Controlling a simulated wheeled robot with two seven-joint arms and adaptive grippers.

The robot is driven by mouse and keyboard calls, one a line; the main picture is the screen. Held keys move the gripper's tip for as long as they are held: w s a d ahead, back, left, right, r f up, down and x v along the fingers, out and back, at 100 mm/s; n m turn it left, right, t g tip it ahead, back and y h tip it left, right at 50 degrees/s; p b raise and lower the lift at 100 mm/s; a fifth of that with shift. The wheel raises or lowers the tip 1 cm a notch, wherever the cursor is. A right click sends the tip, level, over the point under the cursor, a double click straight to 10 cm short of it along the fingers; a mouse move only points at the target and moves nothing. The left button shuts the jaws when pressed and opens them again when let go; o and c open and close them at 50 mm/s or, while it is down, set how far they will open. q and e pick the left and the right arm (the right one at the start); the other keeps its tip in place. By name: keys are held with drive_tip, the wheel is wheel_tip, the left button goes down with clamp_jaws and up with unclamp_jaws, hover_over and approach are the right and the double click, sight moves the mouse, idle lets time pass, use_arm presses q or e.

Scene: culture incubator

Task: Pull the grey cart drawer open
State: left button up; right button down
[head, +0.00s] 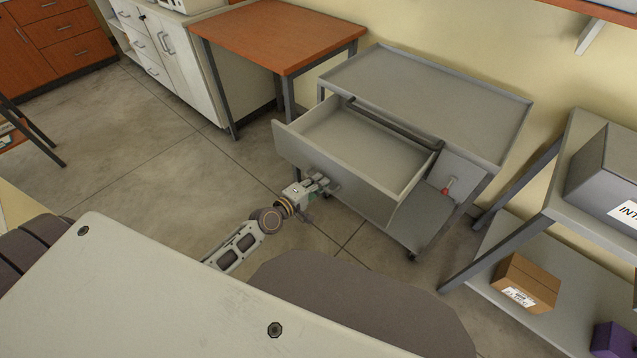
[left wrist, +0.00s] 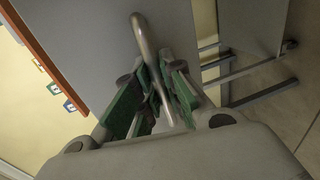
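The grey cart (head: 430,90) stands against the wall, and its drawer (head: 340,172) is pulled well out, showing an empty inside. My left gripper (head: 322,183) is at the middle of the drawer's front, where its fingers hide most of the handle. In the left wrist view, the metal bar handle (left wrist: 143,37) runs between the green-padded fingers of my left gripper (left wrist: 160,88), which are closed around it. The drawer front (left wrist: 95,35) fills the area behind the handle. My right gripper is not in view.
An orange-topped table (head: 280,38) stands left of the cart. A shelf rack with a grey box (head: 605,175) and a cardboard box (head: 526,283) is at the right. Floor left of the drawer is clear.

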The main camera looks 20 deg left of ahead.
use_arm(q)
drive_tip(key=o, duration=0.4)
drive_tip(key=shift+c, duration=0.2)
drive_tip(key=v, duration=1.2)
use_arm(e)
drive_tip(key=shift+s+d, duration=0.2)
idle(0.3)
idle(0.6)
